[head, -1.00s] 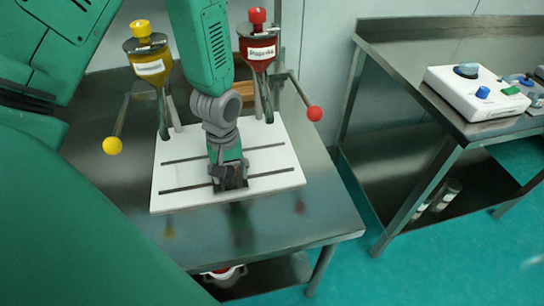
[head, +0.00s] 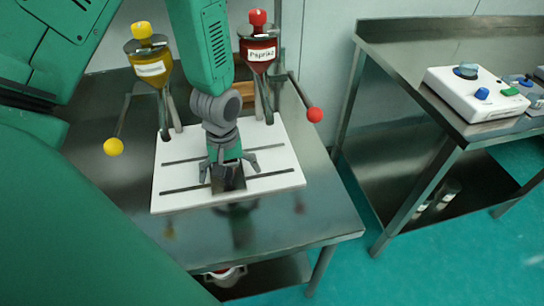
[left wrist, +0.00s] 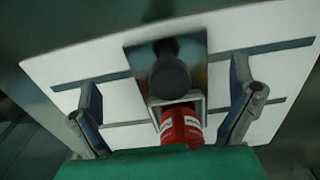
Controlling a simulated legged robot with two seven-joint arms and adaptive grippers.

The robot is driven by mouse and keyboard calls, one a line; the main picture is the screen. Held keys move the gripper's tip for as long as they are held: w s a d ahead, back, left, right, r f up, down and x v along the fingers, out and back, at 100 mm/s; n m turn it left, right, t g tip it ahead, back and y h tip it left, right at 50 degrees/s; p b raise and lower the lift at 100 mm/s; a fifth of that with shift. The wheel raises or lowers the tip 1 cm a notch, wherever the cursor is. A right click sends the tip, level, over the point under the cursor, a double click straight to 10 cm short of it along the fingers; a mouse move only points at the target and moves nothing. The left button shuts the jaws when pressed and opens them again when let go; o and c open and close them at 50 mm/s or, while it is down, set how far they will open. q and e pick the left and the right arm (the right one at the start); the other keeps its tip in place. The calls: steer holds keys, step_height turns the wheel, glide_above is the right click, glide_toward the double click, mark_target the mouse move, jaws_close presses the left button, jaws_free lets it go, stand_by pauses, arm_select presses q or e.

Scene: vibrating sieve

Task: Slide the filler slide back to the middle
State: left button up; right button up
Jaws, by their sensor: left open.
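The filler slide, a metal plate (head: 229,180) with a dark upright knob (left wrist: 169,78), sits on the white slotted base (head: 178,201). It lies about midway between the base's left and right ends. In the left wrist view a red labelled container (left wrist: 181,127) sits in a bracket at the slide's edge. My left gripper (head: 229,173) is open above the slide, with one finger on either side. In the left wrist view both fingers of the left gripper (left wrist: 165,108) stand clear of the knob. My right gripper is not in view.
A yellow hopper (head: 151,68) and a red paprika hopper (head: 258,52) stand behind the base. Levers with a yellow ball (head: 114,147) and a red ball (head: 315,115) stick out at the sides. A white control box (head: 480,97) stands on the right table.

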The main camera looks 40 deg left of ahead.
arm_select(q)
steer(key=shift+r+p, duration=3.95)
steer(key=shift+r, duration=0.4)
steer(key=shift+f, duration=0.1)
